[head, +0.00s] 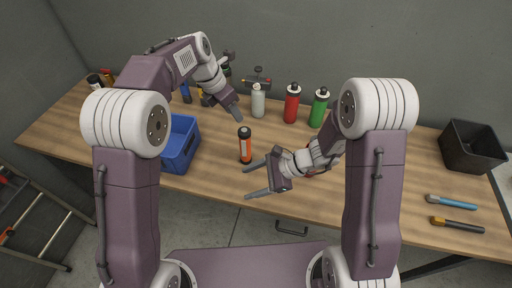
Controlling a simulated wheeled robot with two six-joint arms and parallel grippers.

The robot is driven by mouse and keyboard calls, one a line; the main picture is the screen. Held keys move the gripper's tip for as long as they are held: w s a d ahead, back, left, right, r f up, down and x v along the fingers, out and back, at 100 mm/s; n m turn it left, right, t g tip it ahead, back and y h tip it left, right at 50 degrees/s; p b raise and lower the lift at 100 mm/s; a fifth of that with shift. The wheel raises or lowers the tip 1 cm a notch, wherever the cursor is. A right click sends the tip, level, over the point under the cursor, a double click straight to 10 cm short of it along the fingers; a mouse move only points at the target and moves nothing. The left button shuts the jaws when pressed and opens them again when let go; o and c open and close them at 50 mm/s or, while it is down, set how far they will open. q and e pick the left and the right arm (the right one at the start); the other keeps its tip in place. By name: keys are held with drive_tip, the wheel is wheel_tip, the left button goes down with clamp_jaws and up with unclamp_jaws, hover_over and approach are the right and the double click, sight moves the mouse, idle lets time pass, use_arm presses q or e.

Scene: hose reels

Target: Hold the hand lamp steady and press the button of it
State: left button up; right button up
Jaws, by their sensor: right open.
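The hand lamp (246,150) looks to be the upright orange and black cylinder with a pale band, standing on the wooden table. Its top is dark with a small orange spot, perhaps the button (243,130). My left gripper (238,118) is just behind and above the lamp in the head view, pointing down toward its top. Its fingers look narrow from here, and I cannot tell whether they are apart. My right gripper (253,179) is open and empty in front of the lamp, its two fingers spread and pointing left. It does not hold the lamp.
A blue bin (194,148) stands left of the lamp. White (258,103), red (291,106) and green (319,109) bottles stand behind. A black bin (470,147) and two handled tools (452,202) are at the right. The table's front edge is close to my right gripper.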

sight(250, 146)
drive_tip(key=w+f+m+t, duration=0.1)
drive_tip(key=w+m+t, duration=0.1)
drive_tip(key=w, duration=0.3)
drive_tip(key=w+d+f+m+t, duration=0.1)
drive_tip(key=w+m+t, duration=0.2)
drive_tip(key=w+m, duration=0.1)
drive_tip(key=w+d+f+m+t, duration=0.1)
drive_tip(key=w+m+t, duration=0.2)
drive_tip(key=w+m, duration=0.1)
drive_tip(key=shift+w+d+f+m+h, duration=0.1)
drive_tip(key=shift+w+m+h, duration=0.2)
drive_tip(key=shift+w, duration=0.5)
drive_tip(key=shift+w+d+f+t, duration=0.1)
drive_tip(key=shift+w+d+t, duration=0.1)
drive_tip(key=shift+t, duration=0.2)
drive_tip(key=x, duration=0.9)
drive_tip(key=shift+c, duration=0.3)
use_arm(q)
drive_tip(key=shift+a, duration=0.1)
use_arm(e)
clamp_jaws()
use_arm(q)
clamp_jaws()
